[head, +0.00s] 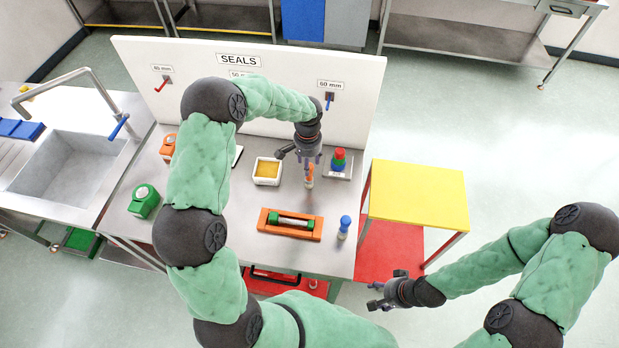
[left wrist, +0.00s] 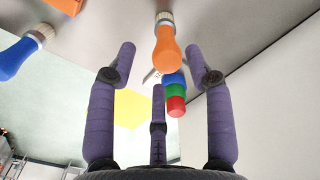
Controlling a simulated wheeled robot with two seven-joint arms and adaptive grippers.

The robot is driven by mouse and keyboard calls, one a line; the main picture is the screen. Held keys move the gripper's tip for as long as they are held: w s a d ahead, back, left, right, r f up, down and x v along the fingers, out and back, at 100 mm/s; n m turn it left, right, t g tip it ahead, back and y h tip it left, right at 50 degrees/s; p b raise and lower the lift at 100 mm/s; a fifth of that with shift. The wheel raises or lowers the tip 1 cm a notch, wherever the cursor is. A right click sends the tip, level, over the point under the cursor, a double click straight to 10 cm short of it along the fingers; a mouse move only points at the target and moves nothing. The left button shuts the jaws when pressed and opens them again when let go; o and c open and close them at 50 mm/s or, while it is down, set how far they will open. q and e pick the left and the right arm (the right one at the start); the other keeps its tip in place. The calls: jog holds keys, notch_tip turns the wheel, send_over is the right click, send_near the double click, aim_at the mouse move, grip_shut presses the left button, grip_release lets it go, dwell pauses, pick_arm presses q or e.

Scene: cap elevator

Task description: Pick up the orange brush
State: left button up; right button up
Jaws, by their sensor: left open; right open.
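The orange brush (head: 309,175) stands upright on the grey table, under my left gripper (head: 310,160). In the left wrist view, its orange handle (left wrist: 166,47) shows between the fingertips of my left gripper (left wrist: 160,52), with the pale bristle end farther off. The fingers are open, with visible gaps on both sides of the handle. How far the tips reach down along the handle is hard to tell. My right gripper (head: 373,295) is open and empty, low at the right, away from the table.
A blue brush (head: 344,227) stands at the table's right edge. A white tray of yellow material (head: 267,170) sits left of the orange brush, and a red, green and blue stack (head: 338,161) right of it. An orange holder (head: 290,232) is in front. The SEALS board (head: 350,80) stands behind.

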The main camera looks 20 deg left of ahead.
pick_arm(q)
jog(key=f, duration=0.3)
jog(key=shift+w+f, duration=0.2)
jog(key=shift+f, duration=0.05)
notch_tip(320, 180, down, 5)
jog(key=shift+w+a+r+p, duration=0.1)
jog(key=shift+w+a+p, duration=0.05)
jog(key=shift+p, duration=0.3)
grip_shut()
